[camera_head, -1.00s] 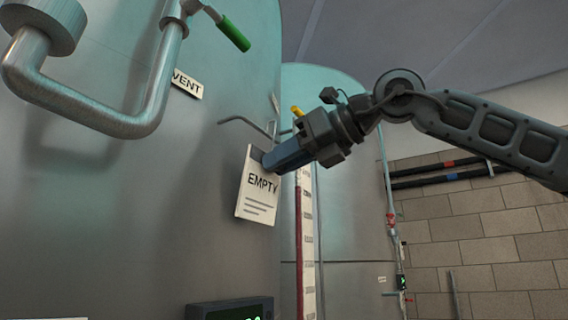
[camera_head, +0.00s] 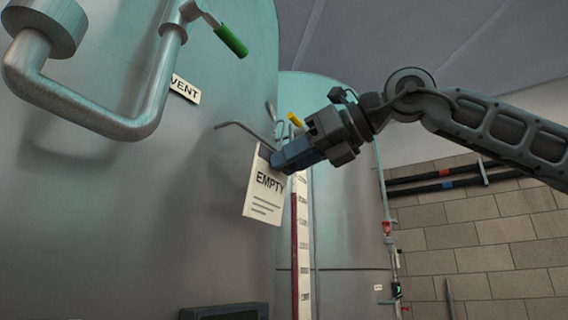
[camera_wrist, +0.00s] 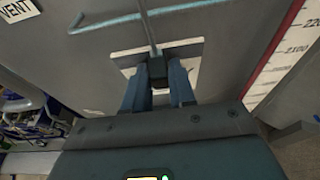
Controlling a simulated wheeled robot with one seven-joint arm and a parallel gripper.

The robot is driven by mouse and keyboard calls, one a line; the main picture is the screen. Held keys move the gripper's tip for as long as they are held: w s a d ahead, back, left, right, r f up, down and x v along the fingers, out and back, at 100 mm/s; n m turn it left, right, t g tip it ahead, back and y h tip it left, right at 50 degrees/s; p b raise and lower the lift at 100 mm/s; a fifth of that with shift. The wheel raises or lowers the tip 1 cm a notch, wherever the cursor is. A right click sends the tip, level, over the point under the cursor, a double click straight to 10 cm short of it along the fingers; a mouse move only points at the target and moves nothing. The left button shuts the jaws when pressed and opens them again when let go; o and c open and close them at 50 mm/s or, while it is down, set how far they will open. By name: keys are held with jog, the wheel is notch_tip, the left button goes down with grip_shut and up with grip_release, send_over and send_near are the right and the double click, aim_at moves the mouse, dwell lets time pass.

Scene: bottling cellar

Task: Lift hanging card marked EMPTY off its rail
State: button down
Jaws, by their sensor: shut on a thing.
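The white card marked EMPTY (camera_head: 263,198) is tilted in front of the steel tank in the head view. My gripper (camera_head: 277,163) is shut on its upper right part, and its fingers hide that corner. The thin bent rail (camera_head: 241,126) runs behind the card's top; I cannot tell whether the card is still on it. In the wrist view the card (camera_wrist: 121,60) shows as a pale strip at my gripper's fingertips (camera_wrist: 158,72), with the rail (camera_wrist: 148,22) running up to a dark block between the fingers.
A bent steel pipe (camera_head: 90,118) with a green-handled valve (camera_head: 231,40) juts out at upper left, near a VENT label (camera_head: 185,89). A level scale (camera_head: 303,240) stands right of the card. A dark display box (camera_head: 225,311) is below.

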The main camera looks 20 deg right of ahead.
jog(key=s+d+b, duration=0.2)
jog(key=s+d, duration=0.2)
jog(key=s, duration=0.2)
jog(key=shift+d, duration=0.2)
dwell(0.7)
dwell(0.5)
